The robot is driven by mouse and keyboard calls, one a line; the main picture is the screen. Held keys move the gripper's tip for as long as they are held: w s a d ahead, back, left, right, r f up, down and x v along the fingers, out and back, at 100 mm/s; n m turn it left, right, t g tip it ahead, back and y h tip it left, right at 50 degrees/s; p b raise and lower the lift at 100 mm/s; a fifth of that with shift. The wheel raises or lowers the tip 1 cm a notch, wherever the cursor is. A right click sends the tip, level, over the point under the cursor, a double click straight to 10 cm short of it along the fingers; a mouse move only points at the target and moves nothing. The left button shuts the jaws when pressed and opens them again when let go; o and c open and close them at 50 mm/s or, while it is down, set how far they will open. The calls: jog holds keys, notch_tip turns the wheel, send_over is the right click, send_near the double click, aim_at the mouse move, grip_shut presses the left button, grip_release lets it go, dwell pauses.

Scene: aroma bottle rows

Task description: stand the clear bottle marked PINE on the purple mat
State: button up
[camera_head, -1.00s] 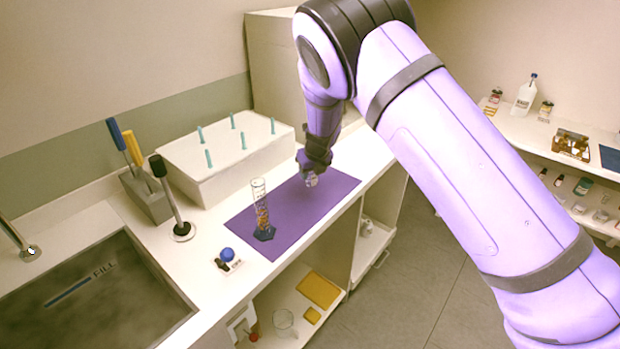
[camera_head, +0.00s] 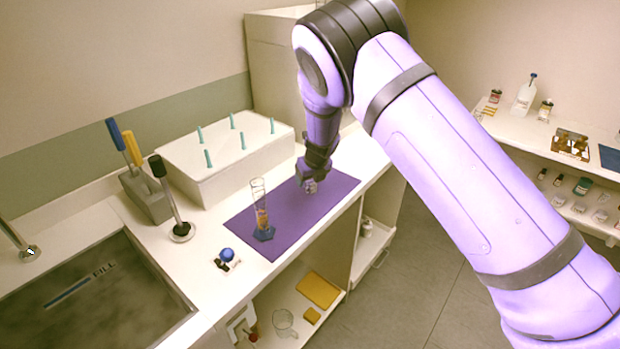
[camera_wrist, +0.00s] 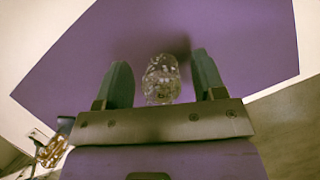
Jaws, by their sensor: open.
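The purple mat (camera_head: 290,215) lies on the white counter, and it fills much of the wrist view (camera_wrist: 75,75). My gripper (camera_head: 310,184) is low over the mat's far right part. In the wrist view my gripper (camera_wrist: 161,80) is open, with a dark finger on each side of a small clear bottle (camera_wrist: 162,78). Small gaps show between the bottle and the fingers. The bottle seems upright on the mat, seen from above. Its marking cannot be read. In the head view the bottle (camera_head: 311,187) is a tiny clear shape under the gripper.
A clear measuring cylinder (camera_head: 260,205) with a blue base stands on the mat, left of my gripper. A white block with teal pegs (camera_head: 215,165) is behind. A blue-capped item (camera_head: 227,256) lies left of the mat. A sink (camera_head: 90,300) is at left. The mat's right front is bare.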

jog(key=v, duration=1.2)
jog(key=shift+s, duration=0.1)
jog(key=s+d+r+n+y, duration=0.1)
jog(key=s+d+r+n, duration=0.7)
jog(key=r, duration=0.3)
jog(key=s+d+r+n+y, duration=0.1)
jog(key=s+d+r+n, duration=0.6)
jog(key=d+r, duration=0.4)
jog(key=s+d+r+n+h, duration=0.1)
jog(key=s+d+n, duration=0.2)
jog(key=s+n, duration=0.2)
jog(key=s+d+r+n+t+h, duration=0.1)
jog(key=s+d+n, duration=0.3)
jog(key=s, duration=0.8)
jog(key=s+d+r+n+h, duration=0.2)
jog(key=s+n, duration=0.4)
jog(key=s, duration=0.3)
jog(key=shift+d+r, duration=0.5)
jog(key=shift+d, duration=0.65)
